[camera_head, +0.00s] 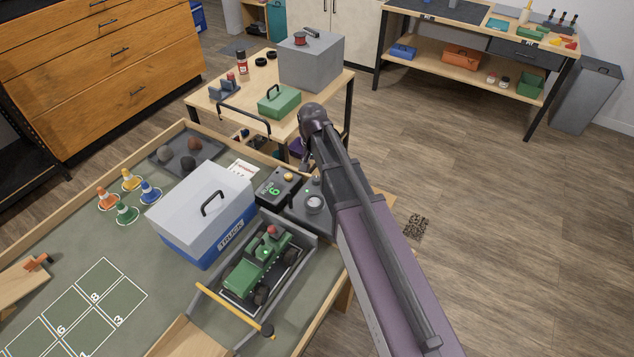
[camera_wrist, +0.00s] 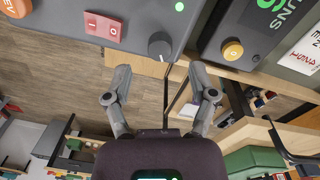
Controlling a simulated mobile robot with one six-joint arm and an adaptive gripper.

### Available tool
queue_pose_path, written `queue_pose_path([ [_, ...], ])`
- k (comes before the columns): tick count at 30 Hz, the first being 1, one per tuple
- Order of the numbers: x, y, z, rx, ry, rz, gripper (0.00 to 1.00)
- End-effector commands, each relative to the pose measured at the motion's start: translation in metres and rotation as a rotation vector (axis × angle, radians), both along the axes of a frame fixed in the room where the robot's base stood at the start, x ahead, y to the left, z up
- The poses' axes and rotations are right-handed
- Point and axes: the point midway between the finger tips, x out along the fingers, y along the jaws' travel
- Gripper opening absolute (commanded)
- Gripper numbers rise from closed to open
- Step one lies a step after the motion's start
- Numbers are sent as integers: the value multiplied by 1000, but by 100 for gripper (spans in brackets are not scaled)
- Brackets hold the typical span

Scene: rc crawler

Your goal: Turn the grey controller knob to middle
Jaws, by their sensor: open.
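The grey controller (camera_head: 325,222) stands at the table's edge beside my arm in the head view. In the wrist view its panel (camera_wrist: 200,15) fills the upper part, with a red rocker switch (camera_wrist: 104,27), a green light and part of an orange button. The dark grey knob (camera_wrist: 160,46) sits near the panel edge; its pointer setting is too small to read surely. My gripper (camera_wrist: 163,84) is open and empty, its fingertips spread to either side below the knob in the picture, apart from it. In the head view, my arm largely hides the gripper.
A black counter box (camera_head: 277,187) with a yellow button stands beside the controller. A green truck (camera_head: 258,262) sits in a grey-walled bay, next to a blue and white TRUCK box (camera_head: 203,208). A wooden side table (camera_head: 222,104) stands behind. Open floor lies to the right.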

Motion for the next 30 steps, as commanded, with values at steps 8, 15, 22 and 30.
queue_pose_path([
  [8,0,-1,-25,0,0,0,73],
  [15,0,-2,-37,0,0,0,73],
  [22,0,-2,-39,0,0,-1,73],
  [30,0,-2,-39,0,0,-1,73],
])
